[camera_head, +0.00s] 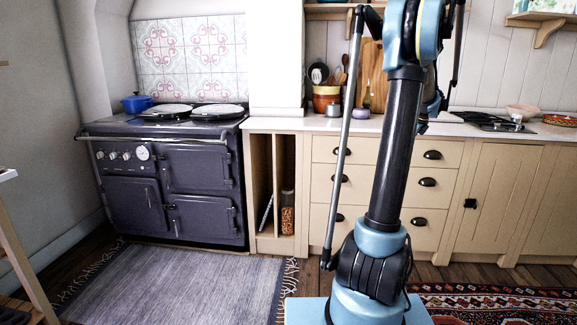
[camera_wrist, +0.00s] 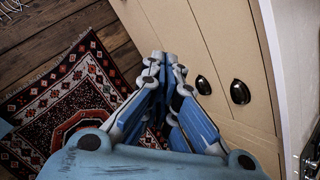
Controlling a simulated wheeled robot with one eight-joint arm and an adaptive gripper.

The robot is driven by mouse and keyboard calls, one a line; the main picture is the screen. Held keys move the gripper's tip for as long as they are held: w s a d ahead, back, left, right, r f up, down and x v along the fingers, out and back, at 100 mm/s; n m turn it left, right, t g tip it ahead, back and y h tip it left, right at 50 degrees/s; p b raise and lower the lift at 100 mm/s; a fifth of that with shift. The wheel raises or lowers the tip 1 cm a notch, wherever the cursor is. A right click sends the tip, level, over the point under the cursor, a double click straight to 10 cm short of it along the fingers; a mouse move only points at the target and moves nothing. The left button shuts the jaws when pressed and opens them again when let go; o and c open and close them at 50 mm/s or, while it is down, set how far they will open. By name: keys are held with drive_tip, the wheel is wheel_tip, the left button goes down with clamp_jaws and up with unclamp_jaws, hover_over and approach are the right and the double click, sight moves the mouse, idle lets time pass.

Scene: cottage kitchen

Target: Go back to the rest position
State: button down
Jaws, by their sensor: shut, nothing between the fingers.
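My gripper (camera_wrist: 164,58) shows in the wrist view with its fingertips together and nothing between them. It points down beside the cream cabinet doors (camera_wrist: 185,35), over the floor and the patterned red rug (camera_wrist: 75,100). In the head view my arm rises through the middle of the picture and runs out of the top edge. My gripper cannot be made out in that view.
The worktop (camera_head: 290,122) runs behind my arm above the cream drawers (camera_head: 325,175). A dark range cooker (camera_head: 175,185) with a blue pot (camera_head: 137,103) stands at the left. A grey rug (camera_head: 180,285) lies on open floor before it. A wooden table leg (camera_head: 22,260) stands at the left edge.

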drive_tip(key=s+a+f+n+g, duration=0.1)
drive_tip(key=s+a+n+g, duration=0.2)
drive_tip(key=s+a+n, duration=1.6)
drive_tip(key=s+a+f+n, duration=0.3)
drive_tip(key=s+a+f, duration=0.1)
drive_tip(key=s, duration=0.5)
drive_tip(key=s+a+f+n+g, duration=0.1)
drive_tip(key=s+a+f+n, duration=0.1)
drive_tip(key=s+a+f, duration=0.3)
drive_tip(key=s+a+f+n+g, duration=0.1)
drive_tip(key=s+a+f+n, duration=0.2)
drive_tip(key=s, duration=1)
wheel_tip(320, 180, down, 2)
drive_tip(key=shift+s+a+f+n+h, duration=0.2)
drive_tip(key=shift+a+n+h, duration=0.1)
drive_tip(key=shift+a, duration=0.45)
